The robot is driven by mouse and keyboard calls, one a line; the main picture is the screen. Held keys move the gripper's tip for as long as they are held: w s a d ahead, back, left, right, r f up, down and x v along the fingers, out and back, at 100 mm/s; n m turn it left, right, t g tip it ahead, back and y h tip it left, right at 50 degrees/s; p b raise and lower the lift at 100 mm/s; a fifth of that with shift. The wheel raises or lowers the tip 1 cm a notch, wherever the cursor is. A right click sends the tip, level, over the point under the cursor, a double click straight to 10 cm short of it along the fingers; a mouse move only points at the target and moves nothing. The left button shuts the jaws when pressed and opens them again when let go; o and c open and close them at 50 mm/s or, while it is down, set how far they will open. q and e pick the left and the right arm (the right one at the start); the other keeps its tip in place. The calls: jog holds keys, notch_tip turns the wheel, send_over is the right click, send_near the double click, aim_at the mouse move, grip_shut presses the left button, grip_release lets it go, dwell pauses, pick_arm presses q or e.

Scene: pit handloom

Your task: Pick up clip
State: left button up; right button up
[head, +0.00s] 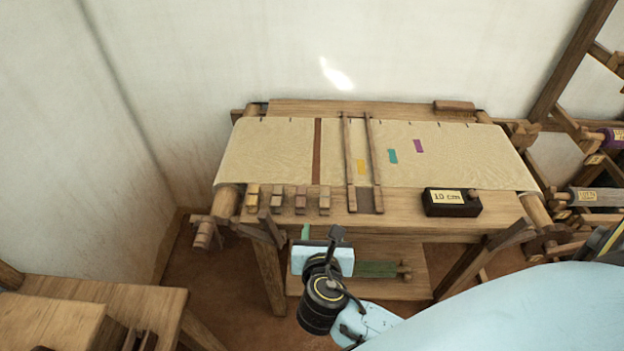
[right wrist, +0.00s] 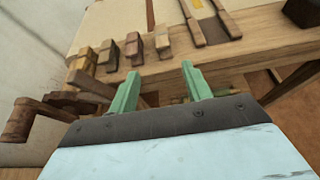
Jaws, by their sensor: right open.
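Several small wooden clips stand in a row on the front left of the loom's table (head: 400,205). From left to right in the head view they are the first clip (head: 252,195), second clip (head: 276,197), third clip (head: 300,198) and fourth clip (head: 324,201). The right wrist view shows the same row, with the fourth clip (right wrist: 162,42) closest to the line of my fingers. My right gripper (right wrist: 161,70) is open and empty, its green fingers apart, in front of the table edge and short of the clips. My left gripper is not in view.
A pale cloth (head: 270,155) covers the table behind the clips, with a wooden two-bar frame (head: 350,165) across it. A dark box marked 10 cm (head: 452,202) sits to the right. A wooden bench (head: 100,300) stands at lower left.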

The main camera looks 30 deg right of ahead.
aim_at(325, 201)
jog(key=x, duration=0.2)
jog(key=b+x, duration=0.1)
jog(key=x, duration=0.4)
jog(key=shift+w+d+r, duration=0.15)
jog(key=shift+d+r, duration=0.05)
jog(key=shift+r, duration=0.05)
jog(key=shift+w+d+f, duration=0.1)
jog(key=shift+w+d, duration=0.2)
jog(key=shift+w, duration=0.1)
jog(key=b+x, duration=0.1)
jog(key=x, duration=0.3)
jog(key=shift+w+d, duration=0.25)
jog(key=shift+d, duration=0.05)
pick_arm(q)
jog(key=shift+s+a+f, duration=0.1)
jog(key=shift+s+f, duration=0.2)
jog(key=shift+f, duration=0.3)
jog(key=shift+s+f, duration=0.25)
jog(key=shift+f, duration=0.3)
pick_arm(e)
jog(key=c, duration=1.1)
